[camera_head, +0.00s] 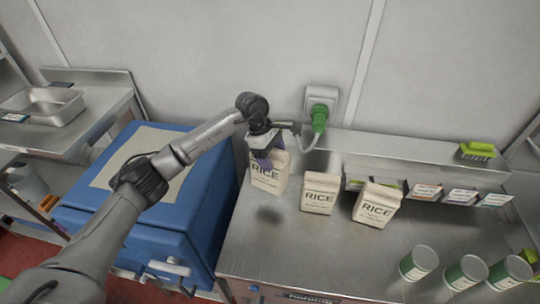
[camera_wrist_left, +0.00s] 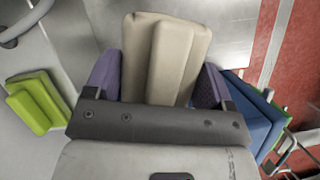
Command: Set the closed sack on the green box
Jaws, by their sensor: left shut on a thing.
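A cream rice sack (camera_head: 267,180) hangs upright just above the steel counter, its shadow on the metal below it. My left gripper (camera_head: 265,147) is shut on the top of this sack. In the left wrist view the sack (camera_wrist_left: 168,58) sits between the two purple fingers of the gripper (camera_wrist_left: 155,85). Its top is mostly hidden by the gripper in the head view. I cannot make out a green box for certain. A lime-green block-like thing (camera_wrist_left: 38,102) shows in the left wrist view. My right gripper is not in view.
Two more rice sacks, a middle one (camera_head: 320,192) and a right one (camera_head: 376,205), stand on the counter (camera_head: 310,260). Several green-and-white cans (camera_head: 466,272) stand at front right. A blue box-shaped unit (camera_head: 135,200) is at left. A green plug (camera_head: 319,118) is on the wall.

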